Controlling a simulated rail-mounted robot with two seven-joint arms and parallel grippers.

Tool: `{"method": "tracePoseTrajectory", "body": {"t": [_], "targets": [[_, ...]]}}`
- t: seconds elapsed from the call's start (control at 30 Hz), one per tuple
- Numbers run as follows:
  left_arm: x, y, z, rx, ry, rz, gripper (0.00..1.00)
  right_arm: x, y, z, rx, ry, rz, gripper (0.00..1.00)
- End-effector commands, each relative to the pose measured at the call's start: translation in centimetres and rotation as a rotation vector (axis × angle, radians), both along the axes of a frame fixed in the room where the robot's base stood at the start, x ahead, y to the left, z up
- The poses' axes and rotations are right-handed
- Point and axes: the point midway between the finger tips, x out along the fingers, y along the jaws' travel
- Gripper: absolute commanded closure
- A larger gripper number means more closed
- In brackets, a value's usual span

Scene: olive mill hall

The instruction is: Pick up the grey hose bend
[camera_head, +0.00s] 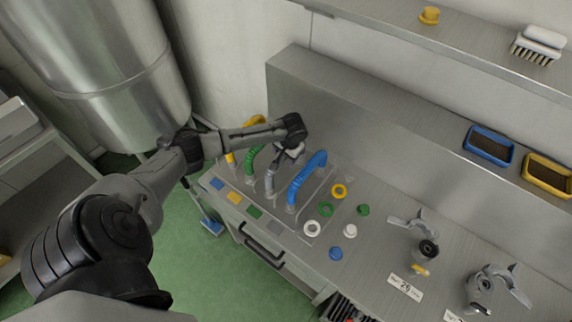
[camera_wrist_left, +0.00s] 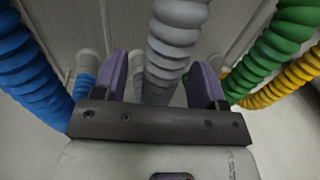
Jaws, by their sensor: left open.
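The grey hose bend (camera_head: 270,182) stands in a row of hose bends on the metal bench, between the green and the blue one. My left gripper (camera_head: 290,152) is at its top and partly hides it. In the left wrist view the ribbed grey hose bend (camera_wrist_left: 172,45) runs between the two purple pads of my left gripper (camera_wrist_left: 162,80). The jaws are open, with a pad on either side of the hose; gaps show beside it. My right gripper is not in view.
Close by stand the blue hose bend (camera_head: 307,178), the green one (camera_head: 256,160) and the yellow one (camera_head: 259,120). Coloured rings and caps, such as a yellow ring (camera_head: 339,191), lie to the right. Metal clamp fittings (camera_head: 425,245) are farther right. A steel wall rises behind.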

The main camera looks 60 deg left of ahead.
Motion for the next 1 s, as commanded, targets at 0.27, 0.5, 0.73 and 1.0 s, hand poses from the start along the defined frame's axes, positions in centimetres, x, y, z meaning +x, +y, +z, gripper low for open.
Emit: {"method": "tracePoseTrajectory", "body": {"t": [0.27, 0.5, 0.73, 1.0], "targets": [[-0.2, 0.4, -1.8, 0.002, 0.0, 0.0, 0.35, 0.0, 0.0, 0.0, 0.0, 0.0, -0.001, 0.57], [-0.2, 0.4, -1.9, 0.001, -0.001, 0.0, 0.38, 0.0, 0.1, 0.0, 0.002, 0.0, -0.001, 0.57], [-0.2, 0.4, -1.8, 0.002, 0.0, 0.0, 0.6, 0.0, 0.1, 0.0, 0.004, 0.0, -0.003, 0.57], [-0.2, 0.4, -1.8, 0.002, 0.0, 0.0, 0.86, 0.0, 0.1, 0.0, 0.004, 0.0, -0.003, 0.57]]}}
